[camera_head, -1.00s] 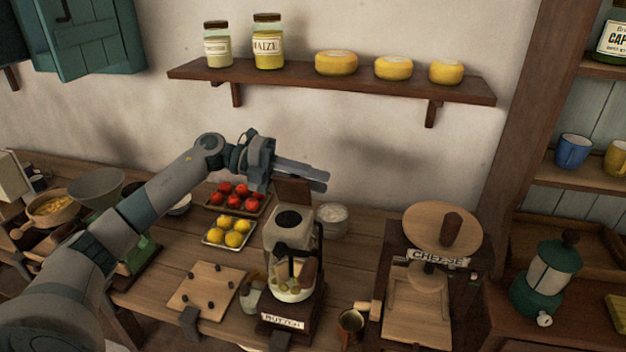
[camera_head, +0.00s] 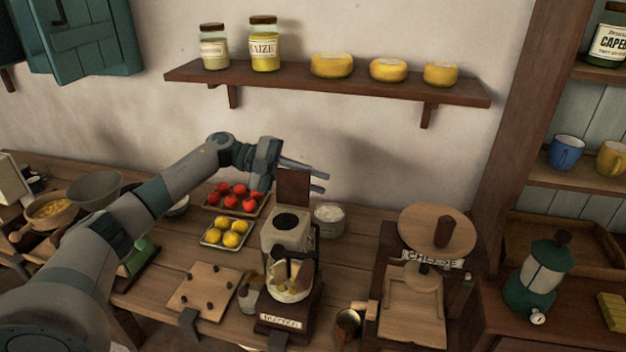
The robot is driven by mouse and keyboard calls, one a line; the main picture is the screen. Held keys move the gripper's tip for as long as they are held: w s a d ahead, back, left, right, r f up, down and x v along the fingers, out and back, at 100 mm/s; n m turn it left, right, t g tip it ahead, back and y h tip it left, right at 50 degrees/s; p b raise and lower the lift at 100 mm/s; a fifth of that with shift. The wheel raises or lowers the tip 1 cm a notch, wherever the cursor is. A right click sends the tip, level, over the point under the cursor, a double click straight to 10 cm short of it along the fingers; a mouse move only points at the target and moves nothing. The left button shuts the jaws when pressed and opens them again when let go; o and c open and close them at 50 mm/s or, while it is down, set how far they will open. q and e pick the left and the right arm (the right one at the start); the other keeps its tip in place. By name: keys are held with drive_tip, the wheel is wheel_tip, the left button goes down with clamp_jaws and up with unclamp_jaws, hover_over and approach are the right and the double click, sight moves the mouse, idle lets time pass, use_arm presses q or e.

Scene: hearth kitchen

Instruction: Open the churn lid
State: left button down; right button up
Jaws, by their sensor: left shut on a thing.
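The butter churn (camera_head: 287,237) stands on the wooden worktop in the middle, with a pale body, a dark round opening on top and a dark base with a label. Its brown lid (camera_head: 293,189) stands up, about upright, at the back of the top. My left gripper (camera_head: 320,181) is at the lid, its two fingers showing past the lid's right edge. It is shut on the lid; the lid hides part of the fingers, so the contact itself is not clear. My right gripper is not in view.
A tray of red fruit (camera_head: 235,198) and a tray of yellow fruit (camera_head: 227,232) lie left of the churn. A white tub (camera_head: 329,220) stands behind it at the right. The cheese press (camera_head: 437,231) is further right. A wall shelf (camera_head: 330,84) runs above.

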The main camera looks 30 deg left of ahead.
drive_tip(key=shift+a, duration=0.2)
use_arm(q)
drive_tip(key=c, duration=1.6)
unclamp_jaws()
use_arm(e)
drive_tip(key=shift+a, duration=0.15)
